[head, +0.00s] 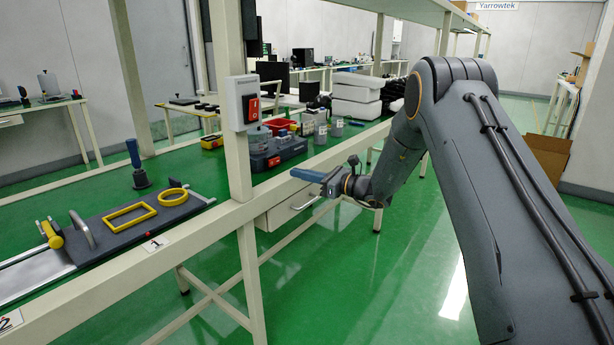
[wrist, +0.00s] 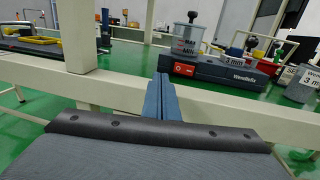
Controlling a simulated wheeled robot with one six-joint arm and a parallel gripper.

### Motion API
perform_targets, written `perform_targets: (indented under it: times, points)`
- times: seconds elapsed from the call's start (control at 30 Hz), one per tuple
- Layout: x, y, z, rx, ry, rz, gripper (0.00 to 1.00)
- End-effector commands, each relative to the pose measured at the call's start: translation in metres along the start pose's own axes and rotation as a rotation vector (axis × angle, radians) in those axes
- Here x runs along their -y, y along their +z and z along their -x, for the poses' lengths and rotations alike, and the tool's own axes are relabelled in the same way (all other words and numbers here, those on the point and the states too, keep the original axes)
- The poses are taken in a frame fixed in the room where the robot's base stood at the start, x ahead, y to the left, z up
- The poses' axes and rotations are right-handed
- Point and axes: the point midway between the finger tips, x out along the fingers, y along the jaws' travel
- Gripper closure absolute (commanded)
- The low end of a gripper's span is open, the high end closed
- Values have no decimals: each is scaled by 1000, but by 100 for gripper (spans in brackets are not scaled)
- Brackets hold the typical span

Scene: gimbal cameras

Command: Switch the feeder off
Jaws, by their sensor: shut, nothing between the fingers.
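The feeder looks to be the blue-grey unit (head: 288,150) on the bench, with a clear hopper on its left end. In the wrist view the unit (wrist: 228,76) is marked "Wendlefix", and a red rocker switch (wrist: 183,69) sits on its front face. The hopper (wrist: 188,38) has MAX and MIN marks. I cannot tell the rocker's position. My gripper (head: 297,174) is shut and empty, in front of the bench's front rail. In the wrist view its blue fingers (wrist: 163,85) point toward the unit, apart from it and slightly left of the switch.
A grey box (head: 241,104) with a larger red switch is fixed to the bench post (head: 232,165). A drawer (head: 280,213) with a bar handle hangs below the rail. Grey cans (head: 320,132) stand right of the unit. A dark board (head: 130,228) with yellow frames lies left.

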Motion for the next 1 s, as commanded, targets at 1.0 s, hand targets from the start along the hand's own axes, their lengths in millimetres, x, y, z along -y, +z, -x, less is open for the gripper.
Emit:
perform_targets:
  times: [1.0]
  points:
    - [-150,17,88,-401,351,324,100]
